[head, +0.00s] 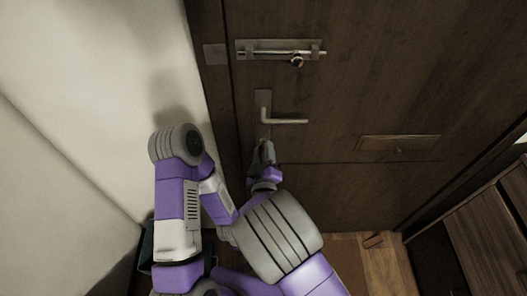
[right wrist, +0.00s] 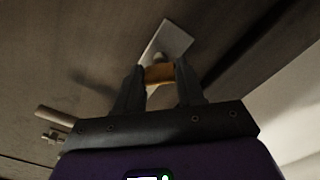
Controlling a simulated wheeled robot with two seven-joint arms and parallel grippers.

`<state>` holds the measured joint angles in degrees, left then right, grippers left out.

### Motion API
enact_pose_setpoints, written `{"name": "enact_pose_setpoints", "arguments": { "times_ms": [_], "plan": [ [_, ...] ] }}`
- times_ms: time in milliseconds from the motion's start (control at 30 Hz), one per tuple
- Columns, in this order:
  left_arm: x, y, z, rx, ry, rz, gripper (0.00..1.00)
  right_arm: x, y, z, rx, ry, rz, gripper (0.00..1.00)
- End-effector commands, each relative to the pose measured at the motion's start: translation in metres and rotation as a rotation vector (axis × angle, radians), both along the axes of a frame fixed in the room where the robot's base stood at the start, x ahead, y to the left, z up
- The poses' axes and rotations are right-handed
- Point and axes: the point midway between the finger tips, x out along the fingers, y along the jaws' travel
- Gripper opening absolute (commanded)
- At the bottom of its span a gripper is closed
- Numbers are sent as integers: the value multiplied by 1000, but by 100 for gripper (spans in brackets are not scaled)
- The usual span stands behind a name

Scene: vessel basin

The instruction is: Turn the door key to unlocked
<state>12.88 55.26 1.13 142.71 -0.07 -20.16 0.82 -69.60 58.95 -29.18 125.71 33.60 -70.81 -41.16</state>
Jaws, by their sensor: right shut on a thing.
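The dark wooden door (head: 350,90) fills the middle of the head view. A metal lever handle (head: 290,121) sits on a narrow upright plate near the door's left edge. My right gripper (head: 266,150) is at the lower end of that plate, below the lever. In the right wrist view its two fingers (right wrist: 160,80) are closed on a brass-coloured key (right wrist: 159,73), in front of the pale metal plate (right wrist: 172,38). The key is hidden by the gripper in the head view, and its turn angle cannot be told. My left gripper is not seen.
A sliding bolt (head: 280,53) is mounted above the lever. A mail slot plate (head: 398,142) is at the right of the door. A pale wall (head: 90,80) stands close on the left. A wooden cabinet (head: 495,235) is at the lower right.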

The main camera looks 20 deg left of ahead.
Motion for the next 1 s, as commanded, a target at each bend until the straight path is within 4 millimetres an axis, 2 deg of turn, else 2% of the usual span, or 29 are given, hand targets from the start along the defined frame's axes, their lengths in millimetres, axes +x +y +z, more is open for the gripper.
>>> {"name": "enact_pose_setpoints", "arguments": {
  "times_ms": [600,1000],
  "plan": [
    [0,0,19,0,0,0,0,0,0,1,-548,-158,1,8],
    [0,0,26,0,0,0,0,0,1,1,-758,-219,1,8]
  ]
}}
